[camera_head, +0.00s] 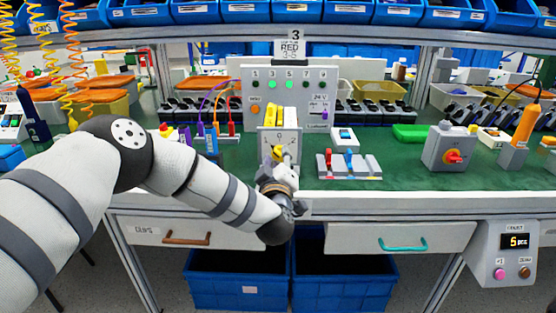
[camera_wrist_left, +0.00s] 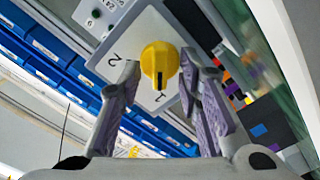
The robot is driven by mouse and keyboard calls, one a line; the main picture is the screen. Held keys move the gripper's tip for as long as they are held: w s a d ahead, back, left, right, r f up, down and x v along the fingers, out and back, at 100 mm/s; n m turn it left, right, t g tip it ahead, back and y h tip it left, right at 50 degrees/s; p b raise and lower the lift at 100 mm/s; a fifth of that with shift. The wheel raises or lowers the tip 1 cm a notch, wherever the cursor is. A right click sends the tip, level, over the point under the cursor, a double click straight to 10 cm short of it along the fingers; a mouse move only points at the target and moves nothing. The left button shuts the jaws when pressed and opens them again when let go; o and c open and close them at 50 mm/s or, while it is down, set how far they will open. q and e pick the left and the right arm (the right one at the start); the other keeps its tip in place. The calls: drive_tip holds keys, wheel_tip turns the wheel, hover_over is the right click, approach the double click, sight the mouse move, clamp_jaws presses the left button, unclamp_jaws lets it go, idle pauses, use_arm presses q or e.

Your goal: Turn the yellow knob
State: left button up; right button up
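The yellow knob (camera_wrist_left: 160,62) is round with a dark pointer line and sits on a pale switch plate (camera_wrist_left: 146,38) marked with numbers. In the head view the knob (camera_head: 278,151) shows small on the front of an upright switch box (camera_head: 265,140), partly hidden by my gripper. My left gripper (camera_head: 285,164) is in front of the box. In the left wrist view the fingers of my left gripper (camera_wrist_left: 158,76) are open, one on each side of the knob, with gaps visible. I cannot tell how deep the knob lies between them. My right gripper is not in view.
A grey box with a red knob on yellow (camera_head: 453,157) stands to the right. A small lever-switch board (camera_head: 348,165) is close to the right of my gripper. A grey indicator panel (camera_head: 262,88) stands behind. The green bench top (camera_head: 395,165) has some free room.

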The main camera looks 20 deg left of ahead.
use_arm(q)
drive_tip(key=v, duration=1.2)
drive_tip(key=shift+r, duration=0.1)
drive_tip(key=s+d+f+m+g+h+p, duration=0.25)
drive_tip(key=s+f+m+g+h, duration=0.45)
drive_tip(key=s+f, duration=1.05)
drive_tip(key=s+a+f+m+g, duration=0.1)
drive_tip(key=s+a+f+g, duration=0.1)
drive_tip(key=s, duration=0.8)
drive_tip(key=s+a+f+m+g+y, duration=0.1)
drive_tip(key=s+a+f+m+g, duration=0.1)
drive_tip(key=s+g, duration=0.4)
drive_tip(key=s+a+f+m+g+y+p, duration=0.1)
drive_tip(key=s+a+g, duration=0.3)
drive_tip(key=s, duration=1.1)
drive_tip(key=shift+s+a+f+m+g, duration=0.3)
drive_tip(key=shift+s+f+m+g, duration=0.1)
drive_tip(key=shift+f+m+g, duration=0.15)
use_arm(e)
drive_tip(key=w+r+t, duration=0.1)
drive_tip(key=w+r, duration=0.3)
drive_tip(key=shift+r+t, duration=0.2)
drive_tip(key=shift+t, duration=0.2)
